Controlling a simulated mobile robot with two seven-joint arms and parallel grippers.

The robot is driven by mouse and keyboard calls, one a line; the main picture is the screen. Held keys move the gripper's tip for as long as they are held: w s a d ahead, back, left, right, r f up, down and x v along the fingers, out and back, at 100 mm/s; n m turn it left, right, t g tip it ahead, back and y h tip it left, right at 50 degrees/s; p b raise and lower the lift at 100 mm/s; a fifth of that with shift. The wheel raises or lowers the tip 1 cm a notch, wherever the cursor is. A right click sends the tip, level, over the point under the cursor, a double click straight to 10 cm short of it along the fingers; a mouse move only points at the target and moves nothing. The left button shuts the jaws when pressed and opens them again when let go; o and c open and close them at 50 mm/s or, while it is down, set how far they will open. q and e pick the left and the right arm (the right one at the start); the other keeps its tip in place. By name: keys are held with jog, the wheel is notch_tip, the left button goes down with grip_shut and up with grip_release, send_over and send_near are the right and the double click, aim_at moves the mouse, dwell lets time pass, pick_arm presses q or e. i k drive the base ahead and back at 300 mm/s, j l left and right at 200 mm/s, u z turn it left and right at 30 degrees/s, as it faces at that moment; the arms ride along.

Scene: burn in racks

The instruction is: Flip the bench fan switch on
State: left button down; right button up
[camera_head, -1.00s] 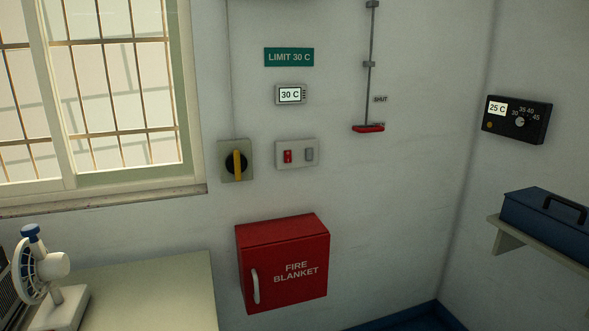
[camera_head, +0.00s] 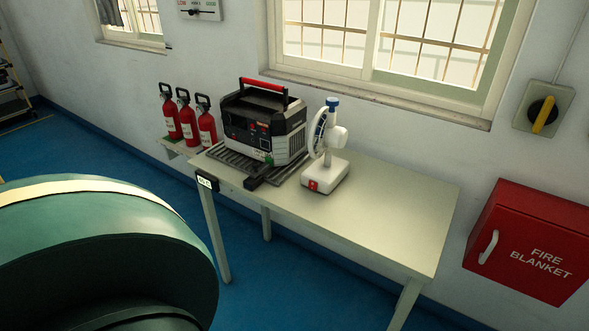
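The bench fan (camera_head: 332,139) is white with a blue knob on top and stands upright on the table (camera_head: 390,207). Its white base (camera_head: 328,178) carries a small red switch (camera_head: 313,186) on the front face. The switch is too small to tell whether it is on or off. Neither of my grippers is in view.
A black and grey power unit (camera_head: 262,125) with a red handle stands on a ribbed mat left of the fan. Several red extinguishers (camera_head: 187,118) stand further left. A large green rounded body (camera_head: 100,255) fills the lower left. The table's right part is clear. A red fire blanket box (camera_head: 530,243) hangs at right.

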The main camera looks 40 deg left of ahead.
aim_at(312, 185)
jog(key=u, duration=1.25)
